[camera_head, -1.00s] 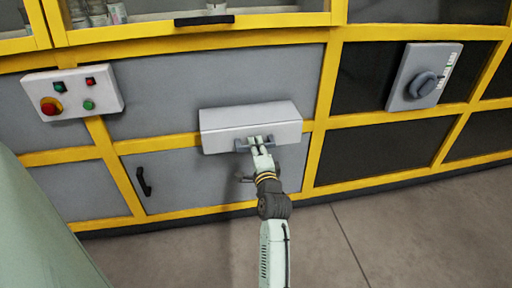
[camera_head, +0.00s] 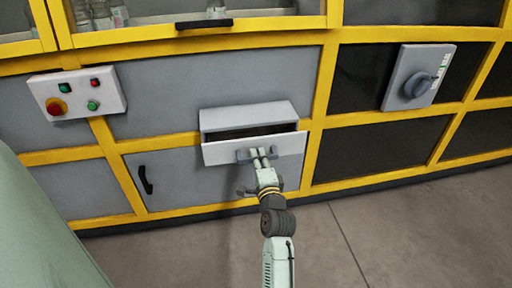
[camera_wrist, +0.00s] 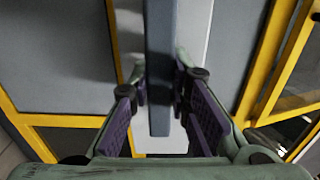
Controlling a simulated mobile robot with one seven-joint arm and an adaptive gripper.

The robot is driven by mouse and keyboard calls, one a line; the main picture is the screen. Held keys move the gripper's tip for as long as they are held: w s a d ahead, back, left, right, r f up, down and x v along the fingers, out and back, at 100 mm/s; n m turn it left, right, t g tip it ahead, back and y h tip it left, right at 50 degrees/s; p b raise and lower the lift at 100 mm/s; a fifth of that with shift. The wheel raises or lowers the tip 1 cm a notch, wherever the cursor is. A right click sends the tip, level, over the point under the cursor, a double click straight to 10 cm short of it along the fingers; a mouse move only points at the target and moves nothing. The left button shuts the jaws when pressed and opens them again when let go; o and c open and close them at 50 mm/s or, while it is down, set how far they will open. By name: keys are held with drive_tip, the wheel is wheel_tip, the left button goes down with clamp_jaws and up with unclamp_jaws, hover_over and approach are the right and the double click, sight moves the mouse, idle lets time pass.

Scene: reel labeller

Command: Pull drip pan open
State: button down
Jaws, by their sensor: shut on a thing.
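The drip pan (camera_head: 222,154) is a light grey drawer front in a grey housing (camera_head: 247,115) on the yellow-framed machine. It stands partly pulled out, with a dark gap showing between the housing and the front. My gripper (camera_head: 262,154) is shut on the drip pan's grey bar handle (camera_head: 243,156). In the wrist view the handle (camera_wrist: 160,65) runs between the two purple-padded fingers of my gripper (camera_wrist: 162,105). The pan's inside is dark and its contents cannot be made out.
A control box (camera_head: 77,95) with coloured buttons is at the left, and a rotary switch box (camera_head: 418,77) at the right. A door with a black handle (camera_head: 145,180) is below left. The floor (camera_head: 400,225) in front is clear.

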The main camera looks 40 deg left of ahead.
drive_tip(key=v, duration=0.4)
drive_tip(key=shift+s, duration=0.1)
drive_tip(key=c, duration=1.5)
unclamp_jaws()
drive_tip(key=shift+r, duration=0.1)
